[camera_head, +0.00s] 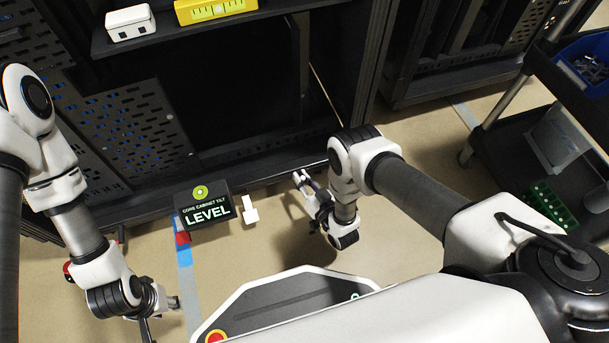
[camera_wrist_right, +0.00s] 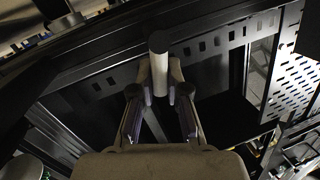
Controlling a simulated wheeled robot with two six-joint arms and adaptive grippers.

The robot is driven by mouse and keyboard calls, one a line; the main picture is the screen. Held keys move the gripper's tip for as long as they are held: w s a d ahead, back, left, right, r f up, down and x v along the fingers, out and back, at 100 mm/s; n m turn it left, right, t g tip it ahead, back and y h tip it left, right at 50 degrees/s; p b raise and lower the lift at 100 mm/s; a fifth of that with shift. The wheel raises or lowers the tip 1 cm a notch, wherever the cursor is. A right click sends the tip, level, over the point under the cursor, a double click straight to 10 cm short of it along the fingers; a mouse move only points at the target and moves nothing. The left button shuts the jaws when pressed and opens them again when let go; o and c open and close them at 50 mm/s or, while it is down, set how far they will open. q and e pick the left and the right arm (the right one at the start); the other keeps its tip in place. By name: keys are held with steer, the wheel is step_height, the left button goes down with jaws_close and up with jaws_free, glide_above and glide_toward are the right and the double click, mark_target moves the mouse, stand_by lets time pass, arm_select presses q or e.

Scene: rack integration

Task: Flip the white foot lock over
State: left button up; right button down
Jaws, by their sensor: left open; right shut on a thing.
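A white flat piece with a narrow upright part (camera_head: 250,210), which looks like a foot lock, is at the cabinet's lower front edge, right of the level display. My right gripper (camera_head: 302,184) is low at the cabinet's base, to the right of that piece and apart from it. In the right wrist view its fingers (camera_wrist_right: 160,94) are shut on a white cylinder with a dark end (camera_wrist_right: 159,70). I cannot tell whether this cylinder is part of a foot lock. My left gripper (camera_head: 162,316) is open and low at the left, partly cut off by the frame's bottom.
The black cabinet (camera_head: 270,172) stands ahead with an open bay. A sign reading LEVEL (camera_head: 207,212) is at its base. A yellow level (camera_head: 215,10) and a white box (camera_head: 130,23) lie on its shelf. A dark cart (camera_head: 530,150) stands at the right.

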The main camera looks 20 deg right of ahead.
steer(key=a+n, duration=0.1)
steer(key=n, duration=0.1)
steer(key=n+h+p, duration=0.1)
steer(key=n, duration=0.1)
steer(key=shift+a+r+g+p, duration=0.15)
steer(key=shift+a+g+p, duration=0.15)
steer(key=shift+a, duration=0.05)
steer(key=shift+a+f+n+g+h, duration=0.2)
steer(key=shift+a+n+h, duration=0.25)
steer(key=shift+n, duration=0.65)
steer(key=shift+a+f+n+g+h, duration=0.15)
steer(key=shift+a+n+h, duration=0.25)
steer(key=shift+n, duration=0.7)
steer(key=shift+f, duration=0.1)
steer(key=c, duration=1.2)
jaws_free()
steer(key=shift+o, duration=0.2)
step_height(320, 180, up, 10)
